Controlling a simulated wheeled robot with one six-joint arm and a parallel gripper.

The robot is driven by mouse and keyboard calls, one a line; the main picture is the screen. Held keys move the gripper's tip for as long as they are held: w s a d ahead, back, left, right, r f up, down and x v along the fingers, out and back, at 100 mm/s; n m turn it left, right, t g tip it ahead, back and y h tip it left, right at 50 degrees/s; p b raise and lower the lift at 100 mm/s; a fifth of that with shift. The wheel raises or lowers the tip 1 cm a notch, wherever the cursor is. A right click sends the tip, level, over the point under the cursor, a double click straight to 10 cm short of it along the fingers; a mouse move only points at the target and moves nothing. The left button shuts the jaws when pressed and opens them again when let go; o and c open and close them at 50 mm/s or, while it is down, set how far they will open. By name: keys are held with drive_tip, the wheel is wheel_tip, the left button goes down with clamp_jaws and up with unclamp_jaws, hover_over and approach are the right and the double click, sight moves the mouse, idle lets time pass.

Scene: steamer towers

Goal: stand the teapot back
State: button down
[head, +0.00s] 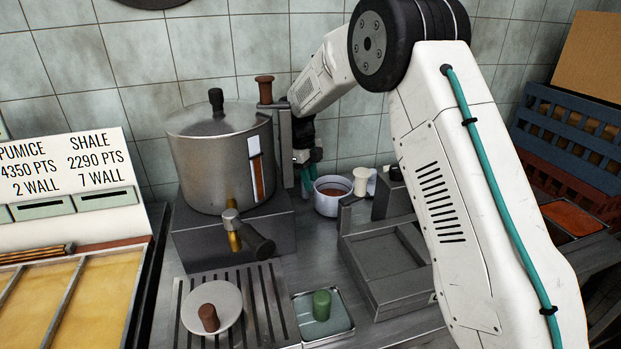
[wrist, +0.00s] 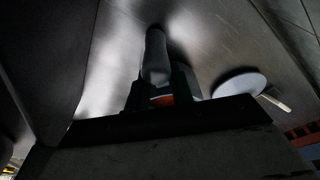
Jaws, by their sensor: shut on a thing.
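My gripper (head: 306,180) points down between the large metal boiler and a white round pot with brown contents (head: 333,203), which I take for the teapot. My teal fingers are against the left side of this pot, where the grip itself is partly hidden. In the wrist view my gripper (wrist: 160,98) is shut on a grey rounded part (wrist: 156,58), apparently the pot's handle. The pot looks upright. I cannot tell whether it touches the counter. A smaller white vessel with a knobbed top (head: 361,182) stands just right of it.
The metal boiler (head: 212,160) with its tap (head: 240,232) is close on the left. A grey open tray (head: 385,270) lies in front. A drip grille (head: 262,300) bears a white lid with brown knob (head: 226,299); a green-knobbed tin (head: 322,318) sits beside it. Crates (head: 575,125) stand right.

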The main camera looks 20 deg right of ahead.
drive_tip(key=shift+f, duration=0.2)
drive_tip(key=c, duration=1.1)
unclamp_jaws()
drive_tip(key=shift+c, duration=0.2)
drive_tip(key=shift+w+a+r, duration=0.15)
drive_tip(key=shift+a+r, duration=0.05)
drive_tip(key=shift+r, duration=1.05)
drive_tip(key=shift+w+a+r, duration=0.15)
drive_tip(key=shift+w+r, duration=0.05)
drive_tip(key=shift+r, duration=1.1)
drive_tip(key=shift+w+a+r, duration=0.15)
drive_tip(key=shift+a+r, duration=0.05)
drive_tip(key=shift+r, duration=1.05)
drive_tip(key=shift+r, duration=0.1)
drive_tip(key=shift+w+a+r, duration=0.15)
drive_tip(key=shift+r, duration=0.9)
drive_tip(key=shift+w+a+r, duration=0.15)
drive_tip(key=shift+r, duration=0.9)
